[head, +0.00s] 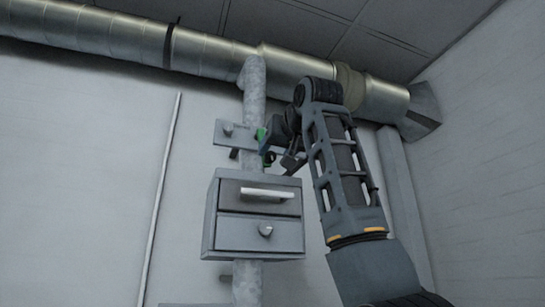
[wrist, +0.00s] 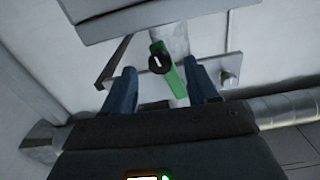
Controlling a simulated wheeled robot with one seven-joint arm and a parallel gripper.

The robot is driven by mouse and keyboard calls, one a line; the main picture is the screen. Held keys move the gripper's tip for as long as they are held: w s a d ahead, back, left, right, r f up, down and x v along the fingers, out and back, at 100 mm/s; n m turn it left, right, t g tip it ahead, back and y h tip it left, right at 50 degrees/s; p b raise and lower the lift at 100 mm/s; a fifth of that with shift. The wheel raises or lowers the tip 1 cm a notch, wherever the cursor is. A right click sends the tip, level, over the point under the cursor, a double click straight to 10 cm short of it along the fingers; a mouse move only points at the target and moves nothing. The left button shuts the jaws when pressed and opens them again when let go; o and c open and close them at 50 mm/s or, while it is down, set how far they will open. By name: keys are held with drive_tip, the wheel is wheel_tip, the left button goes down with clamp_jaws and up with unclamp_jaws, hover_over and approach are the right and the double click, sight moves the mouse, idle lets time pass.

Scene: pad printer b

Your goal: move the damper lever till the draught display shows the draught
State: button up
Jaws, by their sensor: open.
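The damper lever is a green bar (wrist: 172,80) with a black round hub, in front of the grey vertical pipe in the wrist view. Its green also shows small in the head view (head: 261,133), partly hidden by my gripper. My gripper (wrist: 163,84) is open, with its two blue fingers on either side of the lever's lower part in the wrist view. Gaps show between the lever and both fingers. In the head view my gripper (head: 268,150) is at the pipe, just right of the mounting plate. I cannot make out a draught display in either view.
A mounting plate (head: 229,133) with a knob crosses the pipe (head: 254,95). A grey two-drawer box (head: 233,233) is fixed to the pipe just below my gripper. A large metal duct (head: 215,50) runs along the ceiling. Bare wall lies to the left.

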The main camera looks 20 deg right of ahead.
sight(272, 157)
drive_tip(key=shift+w+p, duration=0.7)
drive_tip(key=shift+w, duration=1.7)
clamp_jaws()
drive_tip(key=shift+s, duration=0.1)
